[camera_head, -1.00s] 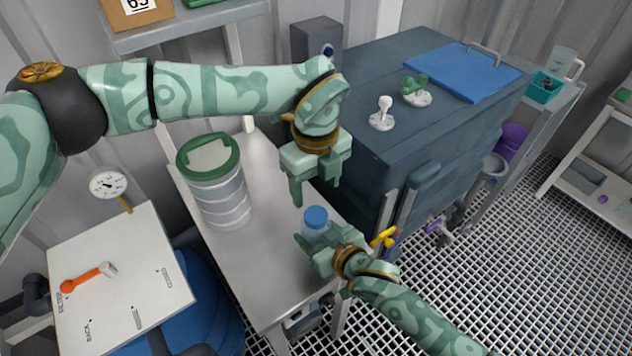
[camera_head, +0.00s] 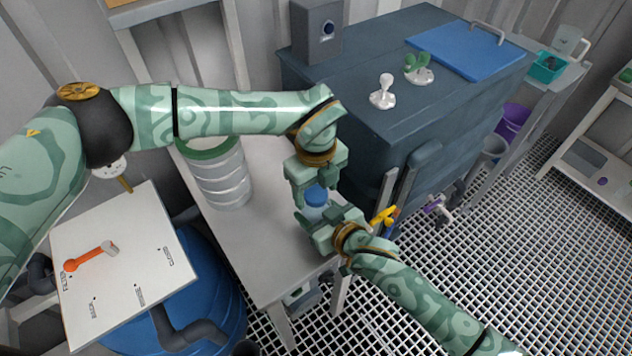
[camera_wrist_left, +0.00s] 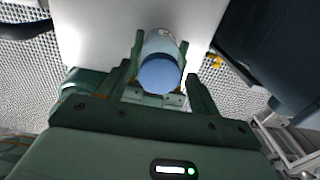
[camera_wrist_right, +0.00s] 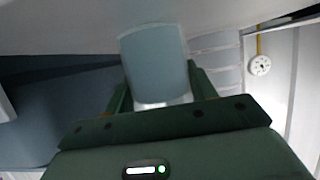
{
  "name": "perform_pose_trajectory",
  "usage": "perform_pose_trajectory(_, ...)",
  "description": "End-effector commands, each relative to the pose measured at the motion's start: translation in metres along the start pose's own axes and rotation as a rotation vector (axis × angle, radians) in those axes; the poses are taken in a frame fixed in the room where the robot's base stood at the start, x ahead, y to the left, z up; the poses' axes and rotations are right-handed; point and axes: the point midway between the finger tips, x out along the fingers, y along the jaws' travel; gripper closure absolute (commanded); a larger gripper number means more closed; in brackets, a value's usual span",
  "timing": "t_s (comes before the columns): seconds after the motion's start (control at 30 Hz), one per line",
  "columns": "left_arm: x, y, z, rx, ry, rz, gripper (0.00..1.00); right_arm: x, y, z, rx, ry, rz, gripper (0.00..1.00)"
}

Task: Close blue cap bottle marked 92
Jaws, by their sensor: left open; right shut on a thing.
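The bottle has a blue cap (camera_head: 315,194) and a pale body (camera_head: 314,212), and it stands upright at the narrow steel table. My right gripper (camera_head: 318,222) is shut on the bottle's body from the front right. The body (camera_wrist_right: 156,62) fills the space between its fingers in the right wrist view. My left gripper (camera_head: 316,190) is open and points down over the cap, its fingers on either side of it. In the left wrist view the cap (camera_wrist_left: 160,74) lies between the open fingers. The number on the bottle cannot be read.
A ribbed metal canister with a green rim (camera_head: 222,180) stands on the steel table (camera_head: 262,240), left of the bottle. A large dark blue tank (camera_head: 350,130) stands close behind and right. A white panel with an orange lever (camera_head: 90,256) is at left.

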Motion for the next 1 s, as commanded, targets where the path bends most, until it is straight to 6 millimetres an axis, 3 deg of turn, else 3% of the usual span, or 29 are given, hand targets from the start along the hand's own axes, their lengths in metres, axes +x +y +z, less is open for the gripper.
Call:
perform_pose_trajectory(0.13, -0.0001, 0.0, -0.0001, 0.0, 0.0, 0.0, 0.37, 0.0, 0.0, 0.0002, 0.0, -0.001, 0.0, 1.0)
perform_pose_trajectory(0.3, -0.0002, 0.0, 0.0, 0.0, 0.0, 0.0, 0.83, 0.0, 0.0, 0.0003, 0.0, -0.001, 0.0, 1.0)
perform_pose_trajectory(0.57, -0.0005, -0.0003, 0.0001, 0.065, -0.001, -0.001, 0.83, 0.0, -0.0001, 0.0003, 0.0, 0.0, 0.0, 1.0)
perform_pose_trajectory(0.67, -0.0004, -0.0003, 0.0001, 0.267, -0.001, 0.0, 0.83, 0.0, -0.0001, 0.0003, 0.0, -0.001, 0.0, 1.0)
perform_pose_trajectory(1.0, -0.0002, -0.0007, 0.0005, 1.368, -0.003, 0.001, 0.83, 0.0, -0.0001, 0.0002, 0.0, 0.0, 0.0, 1.0)
